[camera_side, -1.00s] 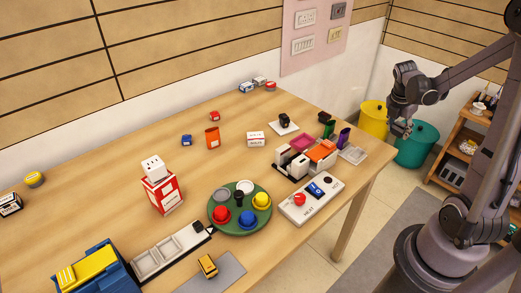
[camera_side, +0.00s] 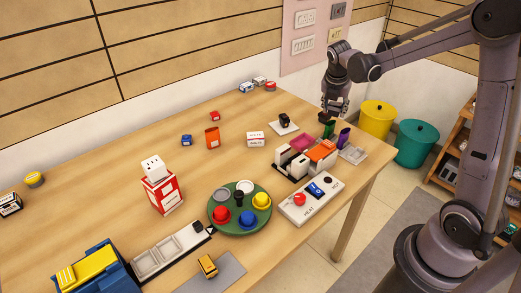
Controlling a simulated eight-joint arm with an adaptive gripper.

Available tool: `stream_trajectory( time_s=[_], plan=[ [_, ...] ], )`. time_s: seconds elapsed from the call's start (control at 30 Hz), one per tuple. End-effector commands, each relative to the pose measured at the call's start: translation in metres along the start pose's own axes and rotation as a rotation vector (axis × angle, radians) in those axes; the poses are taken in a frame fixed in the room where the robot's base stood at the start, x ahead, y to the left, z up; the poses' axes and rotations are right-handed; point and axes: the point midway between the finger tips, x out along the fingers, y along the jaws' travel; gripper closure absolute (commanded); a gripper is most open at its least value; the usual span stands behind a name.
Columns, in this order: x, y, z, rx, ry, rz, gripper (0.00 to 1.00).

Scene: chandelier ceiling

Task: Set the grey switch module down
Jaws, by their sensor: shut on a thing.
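My gripper (camera_side: 334,109) is low over the far right part of the table, pointing down. It is shut on a small dark block (camera_side: 324,117), which I take to be the grey switch module; the fingers partly hide it. The block is at the table's back right edge, just behind a green upright piece (camera_side: 328,131). I cannot tell whether it touches the tabletop.
A purple upright piece (camera_side: 344,138) and a clear tray (camera_side: 354,155) stand close by. A white pad (camera_side: 282,128) with a dark cube lies to the left. A rack with white and orange blocks (camera_side: 320,150) is in front.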

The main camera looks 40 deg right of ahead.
Motion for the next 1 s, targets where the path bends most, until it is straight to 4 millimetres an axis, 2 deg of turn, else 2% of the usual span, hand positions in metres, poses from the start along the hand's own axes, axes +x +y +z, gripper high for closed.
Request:
stream_trajectory(
  time_s=[0.03,0.2,0.4,0.5,0.7,0.83,1.0],
  plan=[
    [-0.004,0.024,-0.011,-0.045,0.000,0.019,0.86],
    [-0.020,0.091,-0.050,-0.176,0.000,0.074,0.86],
    [-0.039,0.150,-0.099,-0.302,-0.001,0.126,0.86],
    [-0.046,0.169,-0.117,-0.343,-0.001,0.144,0.86],
    [-0.051,0.187,-0.138,-0.382,-0.001,0.160,0.86],
    [-0.047,0.200,-0.154,-0.387,-0.001,0.162,0.86],
    [-0.038,0.223,-0.184,-0.386,-0.001,0.162,0.86]
  ],
)
